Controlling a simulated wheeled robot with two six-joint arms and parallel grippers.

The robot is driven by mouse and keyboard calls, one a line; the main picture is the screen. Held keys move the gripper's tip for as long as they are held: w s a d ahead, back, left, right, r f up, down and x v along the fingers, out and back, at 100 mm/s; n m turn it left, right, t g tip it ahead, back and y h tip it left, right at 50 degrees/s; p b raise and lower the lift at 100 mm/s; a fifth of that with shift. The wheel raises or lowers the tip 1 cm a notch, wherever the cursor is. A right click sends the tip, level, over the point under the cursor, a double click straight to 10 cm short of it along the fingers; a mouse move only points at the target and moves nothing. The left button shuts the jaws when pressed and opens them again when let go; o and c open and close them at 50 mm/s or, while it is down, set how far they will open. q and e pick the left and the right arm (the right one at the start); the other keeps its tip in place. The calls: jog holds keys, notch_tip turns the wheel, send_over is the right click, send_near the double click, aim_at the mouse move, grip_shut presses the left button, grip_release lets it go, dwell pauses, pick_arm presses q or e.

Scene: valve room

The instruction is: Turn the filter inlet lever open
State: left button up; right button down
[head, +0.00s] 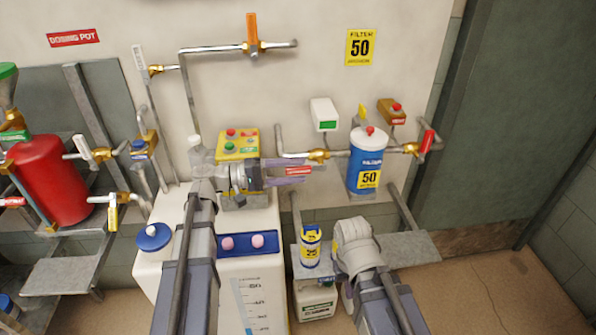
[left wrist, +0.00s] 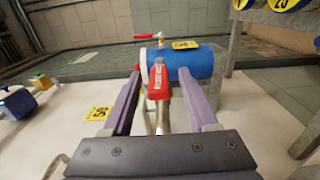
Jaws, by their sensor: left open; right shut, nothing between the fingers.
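The blue filter (head: 366,165) with a white top stands on a bracket right of centre in the head view. It lies sideways in the left wrist view (left wrist: 198,62). The red filter inlet lever (head: 298,170) is beside the brass valve (head: 318,155) on the pipe left of the filter. My left gripper (head: 288,174) is open, pointing right at this lever. In the left wrist view the red lever (left wrist: 160,78) shows between the spread purple fingers (left wrist: 160,103), with a gap on each side. My right arm is low, right of centre; its fingers are not visible.
Another red lever (head: 427,141) is on the pipe right of the filter. A yellow button box (head: 238,141) is behind my left gripper. A blue-and-yellow can (head: 311,246) stands on a shelf below. A red dosing pot (head: 50,180) is far left.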

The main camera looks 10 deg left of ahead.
pick_arm(q)
jog(key=v, duration=0.6)
jog(key=shift+a, duration=0.3)
pick_arm(e)
jog(key=shift+f, duration=0.1)
pick_arm(q)
jog(key=shift+s, duration=0.1)
